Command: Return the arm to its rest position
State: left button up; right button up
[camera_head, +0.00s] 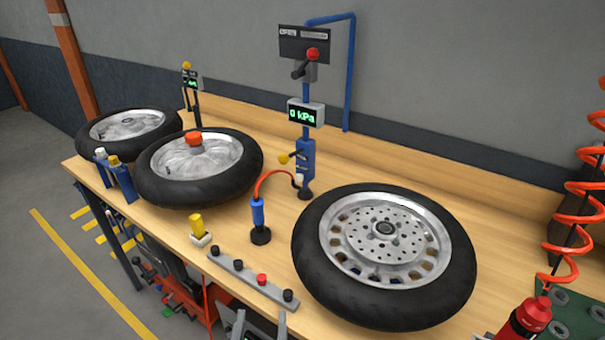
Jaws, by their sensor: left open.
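My left gripper (261,328) shows at the bottom edge, with two grey fingers spread apart and nothing between them. It is in front of the workbench (270,213), near the grey strip with knobs, and apart from the wheels. The rest of it is cut off by the frame. My right gripper is not in view.
A large wheel (312,268) lies at the right, with two more wheels at the left, one bearing a red cap (194,139). A gauge post (306,150) stands behind.

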pick_arm(q)
jog(key=s+a+f+m+g+h, duration=0.15)
jog(key=f+g, duration=0.25)
jog(key=f, duration=1.3)
jog(key=s+f+m+g, duration=0.3)
jog(key=f, duration=1.4)
jog(key=s+a+f+n+g, duration=0.1)
jog(key=s+a+f+g, duration=0.4)
jog(key=s+f, duration=0.6)
jog(key=s+a+f+n+g+y, duration=0.1)
jog(key=s+a+f+g, duration=0.4)
jog(key=s+a+f, duration=0.4)
jog(key=s+f, duration=0.3)
jog(key=s, duration=0.1)
jog(key=shift+a, duration=0.3)
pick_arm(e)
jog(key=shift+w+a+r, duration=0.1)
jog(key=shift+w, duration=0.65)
pick_arm(q)
jog(key=shift+f+y, duration=0.1)
jog(key=shift+y, duration=0.15)
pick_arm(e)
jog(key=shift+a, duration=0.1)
